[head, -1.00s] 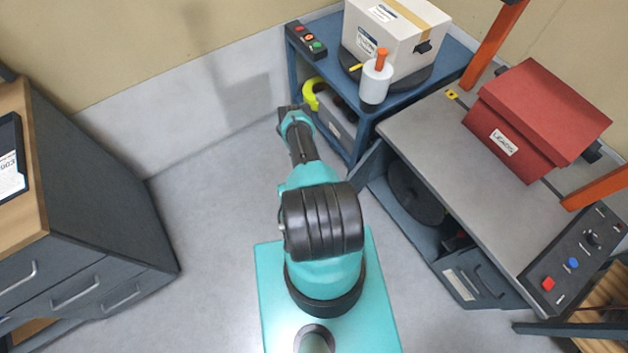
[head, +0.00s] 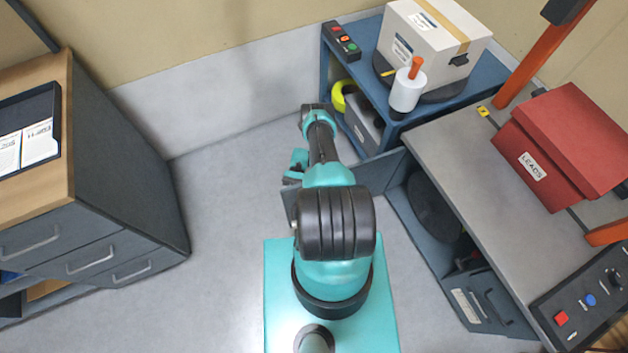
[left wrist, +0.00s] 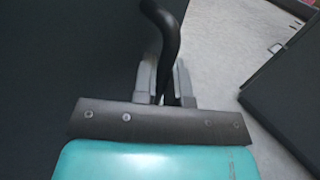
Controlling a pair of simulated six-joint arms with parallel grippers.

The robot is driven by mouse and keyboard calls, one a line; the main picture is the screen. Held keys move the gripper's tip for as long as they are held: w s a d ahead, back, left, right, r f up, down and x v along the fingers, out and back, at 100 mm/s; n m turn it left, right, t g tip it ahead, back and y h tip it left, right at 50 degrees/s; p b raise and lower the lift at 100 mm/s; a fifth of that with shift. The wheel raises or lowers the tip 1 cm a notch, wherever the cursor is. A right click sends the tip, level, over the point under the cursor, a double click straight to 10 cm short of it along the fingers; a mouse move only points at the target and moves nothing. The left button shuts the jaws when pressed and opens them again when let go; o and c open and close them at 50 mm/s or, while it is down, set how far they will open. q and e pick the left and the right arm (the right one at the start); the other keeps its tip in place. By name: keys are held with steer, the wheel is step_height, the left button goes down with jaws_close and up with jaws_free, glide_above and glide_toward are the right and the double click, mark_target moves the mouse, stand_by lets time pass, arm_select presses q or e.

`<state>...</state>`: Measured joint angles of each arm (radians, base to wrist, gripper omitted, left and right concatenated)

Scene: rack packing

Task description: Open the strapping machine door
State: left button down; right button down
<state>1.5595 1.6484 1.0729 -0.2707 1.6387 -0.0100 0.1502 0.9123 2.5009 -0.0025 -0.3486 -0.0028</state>
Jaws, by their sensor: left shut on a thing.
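The strapping machine (head: 455,135) stands at the right with a grey top and orange arch. Its front is open and a dark reel (head: 432,205) shows inside. The door (head: 385,168) stands swung out from the machine's far corner, with part of it hidden behind my left arm. In the left wrist view, a dark panel that looks like the door (left wrist: 60,60) fills the left side. My left gripper (left wrist: 165,78) is shut on the black curved handle (left wrist: 170,35). In the head view my arm hides the gripper and handle. My right gripper is out of view.
A red box (head: 565,145) rests on the machine top. A blue cart (head: 375,60) with a white box (head: 425,45) and white bottle (head: 407,90) stands behind. A drawer cabinet (head: 110,190) is at the left. Open floor (head: 215,180) lies between cabinet and arm.

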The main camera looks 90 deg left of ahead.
arm_select(q)
steer(key=c, duration=1.5)
jaws_free()
steer(key=shift+v, duration=3.75)
